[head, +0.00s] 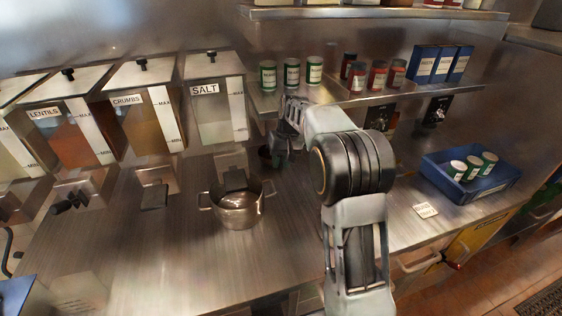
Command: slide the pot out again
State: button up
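A shiny steel pot (237,214) with two side handles stands upright on the steel counter. It sits in front of the clear dispenser labelled SALT (217,112), and the dispenser's dark spout flap (235,179) overlaps the pot's back rim in the picture. My gripper (279,152) is up and to the right of the pot, apart from it, and points down near the counter's back. A small dark round thing (265,157) shows just left of the gripper's fingers. The fingers are too small and dark to tell whether they are open or shut.
Dispensers labelled CRUMBS (142,115) and LENTILS (65,135) stand to the left. A shelf (395,97) with cans and blue boxes hangs above my arm. A blue tray (490,192) with cans is at right. The counter in front of the pot is clear.

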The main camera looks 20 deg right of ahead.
jog(key=a+f, duration=0.1)
jog(key=f, duration=0.3)
jog(key=f+p, duration=0.1)
jog(key=f, duration=0.4)
jog(key=a+f+p, duration=0.1)
jog(key=f, duration=0.3)
jog(key=shift+a+f, duration=0.25)
jog(key=shift+a, duration=0.1)
jog(key=shift+c, duration=0.2)
grip_shut()
dwell(1.0)
